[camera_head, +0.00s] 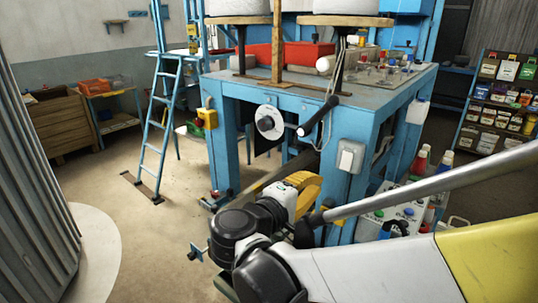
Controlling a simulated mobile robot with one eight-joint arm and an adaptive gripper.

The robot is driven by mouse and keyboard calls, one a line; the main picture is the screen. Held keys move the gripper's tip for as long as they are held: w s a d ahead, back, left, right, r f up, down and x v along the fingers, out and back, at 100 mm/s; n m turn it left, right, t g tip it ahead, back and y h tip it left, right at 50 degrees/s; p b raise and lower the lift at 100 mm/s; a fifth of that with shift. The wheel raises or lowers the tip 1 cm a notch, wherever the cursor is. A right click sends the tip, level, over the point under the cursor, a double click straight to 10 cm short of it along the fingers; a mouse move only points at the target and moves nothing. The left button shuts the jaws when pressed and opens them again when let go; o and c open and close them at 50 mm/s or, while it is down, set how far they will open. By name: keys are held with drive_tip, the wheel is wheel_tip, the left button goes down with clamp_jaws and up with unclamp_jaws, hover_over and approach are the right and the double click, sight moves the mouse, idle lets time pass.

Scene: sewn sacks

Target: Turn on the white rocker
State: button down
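The white rocker (350,157) is a pale switch plate on a grey box, fixed to the front right leg of the blue workbench (360,122). My arm comes in from the lower right and bends at black joints in front of the bench. The end of my arm, where my gripper (302,186) seems to be, is below and left of the rocker, apart from it in the picture. Its fingers cannot be made out, so I cannot tell whether they are open or shut. Nothing covers the rocker.
A round white dial (268,122) and a black lever (318,117) sit on the bench front, left of the rocker. A box with coloured buttons (397,214) and several bottles stand right of the bench leg.

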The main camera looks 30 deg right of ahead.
sight(342, 164)
drive_tip(key=b+x, duration=0.3)
drive_tip(key=x, duration=1.1)
drive_tip(key=shift+w, duration=0.1)
